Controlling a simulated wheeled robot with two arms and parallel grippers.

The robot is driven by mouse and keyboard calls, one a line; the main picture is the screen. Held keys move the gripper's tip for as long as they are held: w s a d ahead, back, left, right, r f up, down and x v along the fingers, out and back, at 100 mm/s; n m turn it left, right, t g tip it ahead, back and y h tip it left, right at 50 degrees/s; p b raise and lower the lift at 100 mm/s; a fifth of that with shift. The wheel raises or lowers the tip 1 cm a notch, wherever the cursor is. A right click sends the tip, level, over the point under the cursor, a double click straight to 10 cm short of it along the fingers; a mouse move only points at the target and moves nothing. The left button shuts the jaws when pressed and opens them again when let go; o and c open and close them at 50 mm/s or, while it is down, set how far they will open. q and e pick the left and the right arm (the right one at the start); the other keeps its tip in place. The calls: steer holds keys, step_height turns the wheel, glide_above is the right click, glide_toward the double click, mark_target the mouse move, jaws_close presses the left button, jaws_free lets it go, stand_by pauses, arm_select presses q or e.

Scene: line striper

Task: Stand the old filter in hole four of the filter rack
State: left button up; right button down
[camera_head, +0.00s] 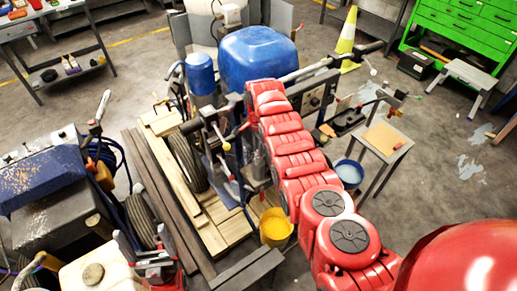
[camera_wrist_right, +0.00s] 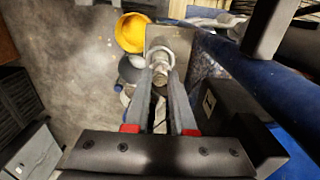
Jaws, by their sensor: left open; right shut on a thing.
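My right gripper (camera_wrist_right: 163,78) is shut on a grey metal cylindrical part with a ring around its top, which looks like the old filter (camera_wrist_right: 160,58). It lies between the fingertips in the right wrist view, close beside a blue frame tube. In the head view my red right arm crosses the striper and hides this gripper and the part. My left gripper (camera_head: 140,243) is open and empty at the lower left, in front of the planks. I cannot make out the filter rack or its hole four in either view.
The line striper with its blue tank (camera_head: 258,58) stands in the middle. A yellow bucket (camera_head: 276,228) sits by the pallet; it also shows in the wrist view (camera_wrist_right: 131,33). A small table (camera_head: 384,138) stands right, a green cabinet (camera_head: 465,40) behind. A dark machine (camera_head: 50,185) fills the left.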

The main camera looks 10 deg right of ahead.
steer(key=shift+r+p, duration=1.15)
steer(key=shift+r, duration=2.65)
